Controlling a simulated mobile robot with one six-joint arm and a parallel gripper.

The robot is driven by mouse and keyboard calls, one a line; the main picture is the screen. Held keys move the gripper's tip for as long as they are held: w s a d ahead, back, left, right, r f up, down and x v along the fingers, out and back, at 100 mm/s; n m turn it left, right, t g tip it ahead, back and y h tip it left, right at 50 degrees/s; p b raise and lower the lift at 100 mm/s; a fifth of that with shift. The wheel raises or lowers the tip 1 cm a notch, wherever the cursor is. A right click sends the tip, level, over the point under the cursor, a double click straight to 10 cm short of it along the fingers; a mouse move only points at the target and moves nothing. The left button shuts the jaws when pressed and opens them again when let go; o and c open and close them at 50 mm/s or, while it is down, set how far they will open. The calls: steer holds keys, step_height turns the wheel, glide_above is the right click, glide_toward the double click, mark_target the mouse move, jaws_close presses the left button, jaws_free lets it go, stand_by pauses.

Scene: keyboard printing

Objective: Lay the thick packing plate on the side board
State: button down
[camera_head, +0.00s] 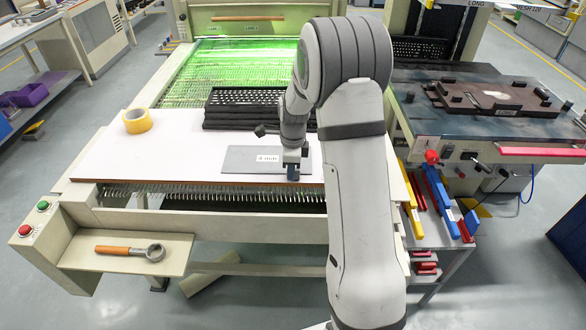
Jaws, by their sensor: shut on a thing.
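The grey packing plate (240,163), with a white "4 mm" label, is flat at the front right of the white board (150,165). It rests on the board or hangs just above it; I cannot tell which. My gripper (291,174) points down at the plate's front right part and is shut on it. The fingertips are small here, and my own arm covers the area to the right. I cannot tell which surface is the side board.
A yellow tape roll (137,121) is on the white board's left. Black keyboards (245,107) are stacked behind the plate. A wooden-handled tool (130,251) lies on the front left shelf (90,253). A dark fixture table (470,120) stands right.

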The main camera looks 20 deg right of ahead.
steer(key=shift+f, duration=0.1)
steer(key=c, duration=1.3)
jaws_free()
steer(key=shift+w+r+p, duration=0.1)
steer(key=shift+r+p, duration=2.3)
steer(key=shift+r, duration=1.2)
